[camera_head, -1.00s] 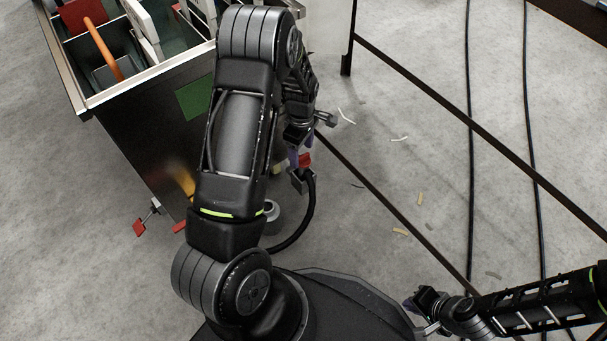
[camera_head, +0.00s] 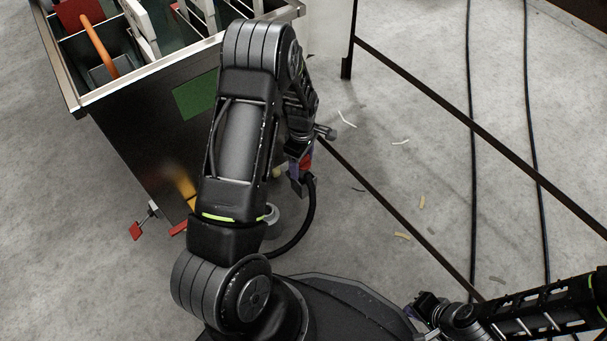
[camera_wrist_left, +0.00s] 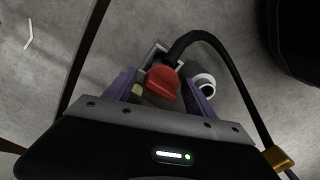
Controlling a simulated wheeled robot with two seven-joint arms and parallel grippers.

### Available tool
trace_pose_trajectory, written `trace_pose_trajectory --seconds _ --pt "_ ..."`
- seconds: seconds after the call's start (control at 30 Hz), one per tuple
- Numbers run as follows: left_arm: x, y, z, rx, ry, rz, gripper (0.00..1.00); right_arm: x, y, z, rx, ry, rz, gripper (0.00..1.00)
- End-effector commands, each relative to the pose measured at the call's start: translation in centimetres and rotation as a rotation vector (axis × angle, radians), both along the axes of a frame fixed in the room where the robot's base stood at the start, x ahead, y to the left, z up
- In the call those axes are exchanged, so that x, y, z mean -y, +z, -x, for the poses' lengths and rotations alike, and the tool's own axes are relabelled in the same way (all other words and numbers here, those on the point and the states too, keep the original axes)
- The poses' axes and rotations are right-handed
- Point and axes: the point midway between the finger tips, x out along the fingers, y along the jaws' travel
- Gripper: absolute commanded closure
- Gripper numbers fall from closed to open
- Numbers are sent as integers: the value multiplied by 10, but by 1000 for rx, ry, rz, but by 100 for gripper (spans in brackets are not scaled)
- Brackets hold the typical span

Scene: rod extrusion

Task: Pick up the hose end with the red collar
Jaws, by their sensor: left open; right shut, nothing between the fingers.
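The hose (camera_head: 306,215) is black and curves up from the floor beside my arm. Its end has a red collar (camera_head: 307,163) with a grey block. In the left wrist view the red collar (camera_wrist_left: 163,83) lies between the two purple fingers of my left gripper (camera_wrist_left: 160,90). The fingers are spread, with a gap visible on the left side; contact cannot be made out. In the head view my left gripper (camera_head: 300,168) partly hides the collar. My right gripper (camera_head: 414,309) is shut and empty at the lower right, away from the hose.
A metal bin (camera_head: 135,150) with compartments stands at upper left. A red-handled valve (camera_head: 137,229) sticks out low on its side. A round white-rimmed fitting (camera_wrist_left: 204,84) is close to the right finger. Dark bars and cables cross the floor at right. Small scraps lie on open concrete.

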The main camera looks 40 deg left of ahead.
Motion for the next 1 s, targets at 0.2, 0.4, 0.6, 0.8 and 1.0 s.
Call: trace_pose_trajectory --seconds 0.2,0.4,0.6,0.8,1.0 --pt "1 -32 0 -1 1 1 36 0 -19 -3 6 -3 0 100" --pt "1 -32 0 1 1 0 36 0 -18 -3 7 -4 0 100" --pt "1 -32 0 1 1 0 36 0 -18 -3 7 -4 0 100" --pt "1 -31 0 1 0 0 36 0 -18 -3 7 -4 0 100" --pt "1 -31 0 1 0 0 49 0 -18 -3 7 -4 0 100"
